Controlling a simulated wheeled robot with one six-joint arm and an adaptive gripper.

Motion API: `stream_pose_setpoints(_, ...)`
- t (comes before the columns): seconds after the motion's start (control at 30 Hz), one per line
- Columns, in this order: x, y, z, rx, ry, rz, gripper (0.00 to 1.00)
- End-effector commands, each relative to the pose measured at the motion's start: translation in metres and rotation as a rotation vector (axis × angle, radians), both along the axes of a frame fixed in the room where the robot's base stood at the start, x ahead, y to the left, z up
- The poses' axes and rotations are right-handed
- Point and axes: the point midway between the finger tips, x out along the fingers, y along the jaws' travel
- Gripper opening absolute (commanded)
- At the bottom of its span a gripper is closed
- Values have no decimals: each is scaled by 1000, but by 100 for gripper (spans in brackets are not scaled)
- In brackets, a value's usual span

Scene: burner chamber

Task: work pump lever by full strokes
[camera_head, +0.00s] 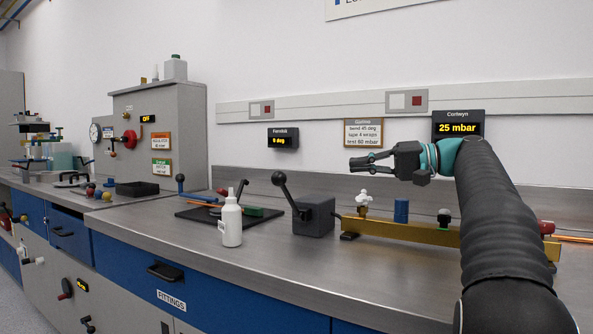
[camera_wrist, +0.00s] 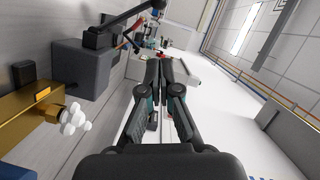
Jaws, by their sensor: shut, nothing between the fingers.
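The pump is a dark grey block (camera_head: 314,217) on the bench, just left of the brass bar. Its black lever (camera_head: 288,196) leans up and to the left, ending in a dark ball knob (camera_head: 279,178). In the wrist view the block (camera_wrist: 80,68) is at the upper left, with the lever (camera_wrist: 112,30) crossing above it. My gripper (camera_head: 352,164) is shut and empty. It is held above the bench, up and to the right of the lever knob, apart from it. In the wrist view its fingers (camera_wrist: 165,68) are together. A display (camera_head: 459,127) reads 25 mbar.
A brass bar (camera_head: 405,230) with a white-handled valve (camera_head: 363,199) and a blue cylinder (camera_head: 401,211) lies right of the pump. A white bottle (camera_head: 231,222) stands front left of it. A dark mat (camera_head: 190,213) holds small tools. The front bench surface is clear.

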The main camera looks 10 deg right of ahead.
Motion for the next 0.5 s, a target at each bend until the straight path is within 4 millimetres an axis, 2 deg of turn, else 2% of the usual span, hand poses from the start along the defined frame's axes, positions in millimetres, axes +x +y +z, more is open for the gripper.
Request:
stream_pose_setpoints(0.37, -3, -10, 1, 0, -3, -14, 0)
stream_pose_setpoints(0.5, 0, -6, 0, 0, -3, -15, 0)
